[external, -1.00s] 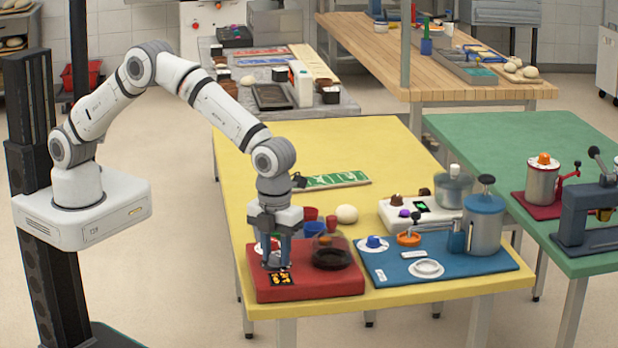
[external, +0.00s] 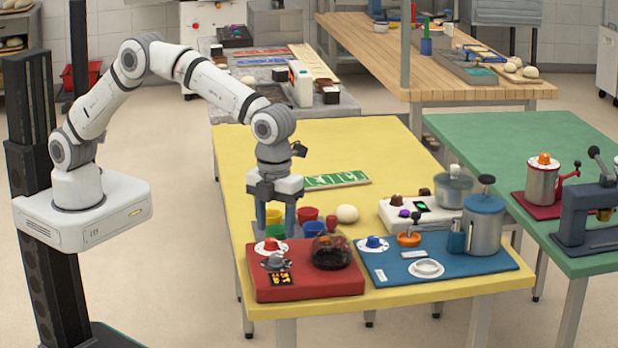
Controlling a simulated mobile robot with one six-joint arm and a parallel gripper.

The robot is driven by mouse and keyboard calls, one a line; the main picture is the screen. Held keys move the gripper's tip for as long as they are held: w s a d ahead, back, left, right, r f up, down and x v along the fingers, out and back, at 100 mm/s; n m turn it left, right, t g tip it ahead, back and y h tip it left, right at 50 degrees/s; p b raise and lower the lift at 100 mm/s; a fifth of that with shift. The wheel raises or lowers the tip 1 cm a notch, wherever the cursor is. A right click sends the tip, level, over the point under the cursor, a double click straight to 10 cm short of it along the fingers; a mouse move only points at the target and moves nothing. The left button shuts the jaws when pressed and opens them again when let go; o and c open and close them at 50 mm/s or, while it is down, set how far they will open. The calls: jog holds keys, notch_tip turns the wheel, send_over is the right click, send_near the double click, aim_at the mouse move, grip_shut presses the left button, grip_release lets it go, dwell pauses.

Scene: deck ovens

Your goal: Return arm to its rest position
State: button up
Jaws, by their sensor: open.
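My gripper (external: 276,220) hangs fingers-down above the back edge of the red board (external: 305,287) on the yellow table. It is open and apart from the things below. The red board carries a red knob on a white dial (external: 270,246), a small grey metal piece (external: 276,262), a black panel with yellow marks (external: 281,279) and a dark round dish under a clear dome (external: 331,252). My arm reaches out from its white base at the left, bent at the elbow. Small coloured cups stand behind and beside the fingers, partly hidden by them.
A blue board (external: 445,262) with a blue-lidded canister (external: 484,222) is at the right. A white dough ball (external: 347,213), a white device (external: 408,216) and a green strip (external: 337,180) lie behind. The yellow tabletop (external: 330,145) is clear toward the back.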

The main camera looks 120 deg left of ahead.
jog(key=shift+r, duration=0.55)
